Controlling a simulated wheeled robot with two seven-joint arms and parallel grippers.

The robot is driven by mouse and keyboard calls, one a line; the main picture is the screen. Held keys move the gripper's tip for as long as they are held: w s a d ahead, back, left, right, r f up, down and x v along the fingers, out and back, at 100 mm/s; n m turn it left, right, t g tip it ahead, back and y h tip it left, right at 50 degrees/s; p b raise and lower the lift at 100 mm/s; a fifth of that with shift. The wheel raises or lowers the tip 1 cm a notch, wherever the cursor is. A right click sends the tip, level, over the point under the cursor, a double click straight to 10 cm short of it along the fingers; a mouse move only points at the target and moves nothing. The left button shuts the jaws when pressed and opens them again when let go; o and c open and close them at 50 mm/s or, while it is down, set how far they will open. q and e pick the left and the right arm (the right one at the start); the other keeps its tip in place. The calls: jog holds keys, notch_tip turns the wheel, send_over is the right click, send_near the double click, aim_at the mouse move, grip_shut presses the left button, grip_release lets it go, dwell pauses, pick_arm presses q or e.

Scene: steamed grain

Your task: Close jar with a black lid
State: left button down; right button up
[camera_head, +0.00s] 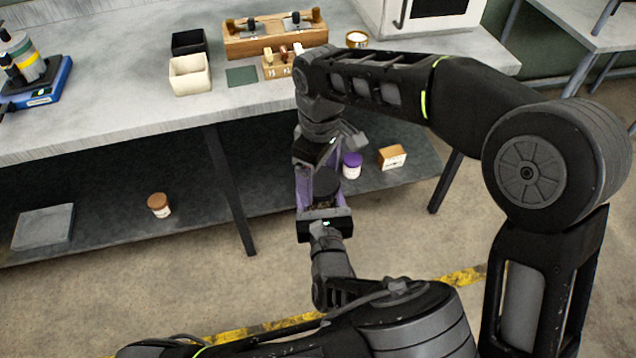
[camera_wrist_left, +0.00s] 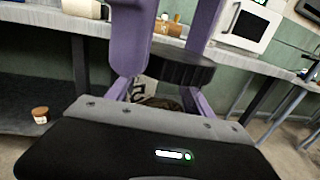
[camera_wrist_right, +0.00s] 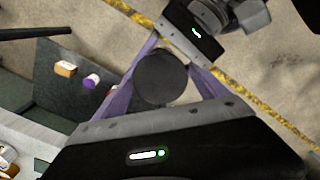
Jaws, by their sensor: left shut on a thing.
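A jar with a pale label (camera_wrist_left: 150,88) and dark contents is between the purple fingers of my left gripper (camera_head: 322,203), which is shut on it. The black lid (camera_wrist_right: 160,76) is over the jar's mouth; it also shows in the left wrist view (camera_wrist_left: 178,68) and the head view (camera_head: 326,183). I cannot tell whether it is seated on the rim. My right gripper (camera_head: 320,172) comes from above, its purple fingers on both sides of the lid. Whether they press on it or stand slightly apart is unclear. The jar's far side is hidden.
On the lower shelf (camera_head: 110,215) stand a purple-lidded jar (camera_head: 352,166), a wooden box (camera_head: 392,157), a brown-lidded jar (camera_head: 159,205) and a grey tray (camera_head: 44,228). The tabletop (camera_head: 120,115) above holds boxes and a wooden rack (camera_head: 275,38). Both grippers are in front of the shelf.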

jog(key=c, duration=1.3)
jog(key=o, duration=1.7)
jog(key=shift+c, duration=0.2)
jog(key=shift+r, duration=3.8)
jog(key=shift+w+f, duration=0.1)
